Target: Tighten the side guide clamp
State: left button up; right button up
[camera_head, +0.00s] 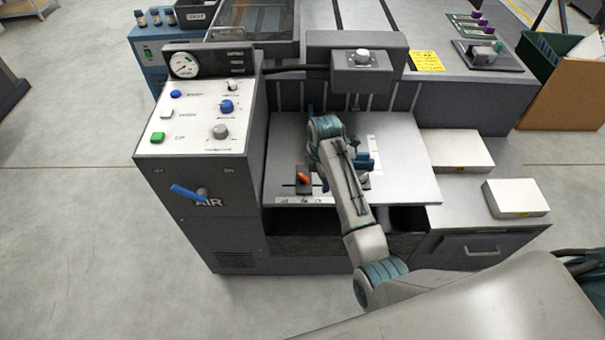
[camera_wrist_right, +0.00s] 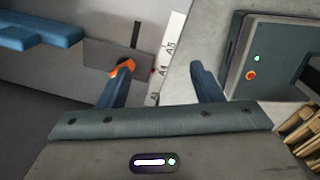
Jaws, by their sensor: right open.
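The orange-red clamp knob (camera_head: 303,178) of the side guide sits on a dark slotted plate at the front left of the metal feed board. It also shows in the right wrist view (camera_wrist_right: 122,67), partly covered by the tip of my left-hand finger there. My right gripper (camera_wrist_right: 160,70) is open, its two dark blue fingers apart with nothing between them. In the wrist view the knob is at one finger's tip, not centred between the fingers; I cannot tell whether they touch. In the head view my arm hides most of the gripper. My left gripper is out of view.
A white size scale (camera_wrist_right: 168,55) runs beside the plate. The control cabinet (camera_head: 205,115) rises at the left, with a blue air lever (camera_head: 187,192). Paper stacks (camera_head: 516,198) lie to the right.

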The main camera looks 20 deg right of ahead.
aim_at(304, 177)
jog(key=w+a+r+n, duration=0.3)
jog(key=w+r+n, duration=0.2)
jog(key=w, duration=0.2)
jog(key=shift+g, duration=0.3)
jog(key=f, duration=1.1)
jog(key=shift+s+p, duration=0.3)
jog(key=shift+p, duration=0.05)
jog(key=c, duration=1)
